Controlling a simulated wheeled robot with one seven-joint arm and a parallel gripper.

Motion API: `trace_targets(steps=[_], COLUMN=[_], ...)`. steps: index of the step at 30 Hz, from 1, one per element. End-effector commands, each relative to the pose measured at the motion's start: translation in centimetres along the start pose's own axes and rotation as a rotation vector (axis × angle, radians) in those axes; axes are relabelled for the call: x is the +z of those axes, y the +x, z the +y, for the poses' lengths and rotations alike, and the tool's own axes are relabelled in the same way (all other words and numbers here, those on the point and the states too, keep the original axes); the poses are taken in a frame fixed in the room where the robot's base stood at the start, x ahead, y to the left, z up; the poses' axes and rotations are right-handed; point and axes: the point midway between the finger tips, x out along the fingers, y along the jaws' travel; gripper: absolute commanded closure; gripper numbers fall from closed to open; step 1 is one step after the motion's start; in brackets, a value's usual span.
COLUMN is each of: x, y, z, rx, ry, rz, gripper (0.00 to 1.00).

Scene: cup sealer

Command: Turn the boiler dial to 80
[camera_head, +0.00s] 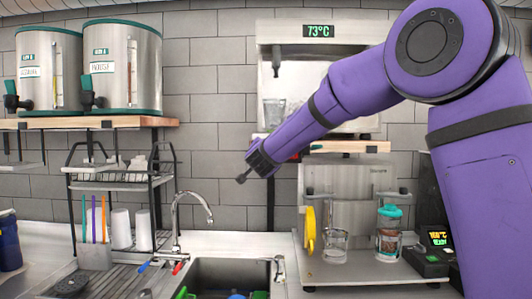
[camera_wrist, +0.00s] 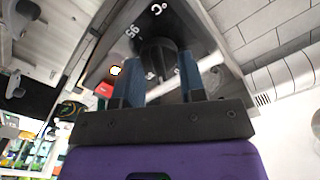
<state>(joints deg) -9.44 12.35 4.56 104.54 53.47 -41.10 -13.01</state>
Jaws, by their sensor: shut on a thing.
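The boiler (camera_head: 350,105) is a pale metal unit on the tiled wall; its green display (camera_head: 318,31) reads 73°C. In the wrist view the round black dial (camera_wrist: 158,48) sits on a grey panel with white marks, among them "95" and "°C". My gripper (camera_wrist: 162,72) has one blue-grey finger on each side of the dial and is shut on it. In the head view my gripper (camera_head: 249,168) is at the lower left of the boiler, and the dial cannot be made out there. The dial's pointer and the mark for 80 are not clear.
A wooden shelf (camera_head: 345,147) lies below the boiler. The cup sealer (camera_head: 350,210) with cups stands on the counter under it. A dish rack (camera_head: 112,181), a tap (camera_head: 178,215) and a sink are at the left. Two steel dispensers (camera_head: 137,65) stand on the upper left shelf.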

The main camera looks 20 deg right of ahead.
Motion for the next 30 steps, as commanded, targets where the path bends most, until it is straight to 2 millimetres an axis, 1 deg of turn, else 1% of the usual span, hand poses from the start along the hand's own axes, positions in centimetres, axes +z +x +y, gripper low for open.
trace_targets(steps=[6,15,23,30], x=[-0.01,0.03,0.06,0.07], y=[0.0,0.0,0.0,0.0], z=[0.15,0.28,0.32,0.34], rx=[0.0,0.001,0.001,0.001], ry=[0.187,0.372,0.447,0.461], rz=[0.0,0.001,0.001,0.0], gripper=[0.86,0.86,0.86,0.86])
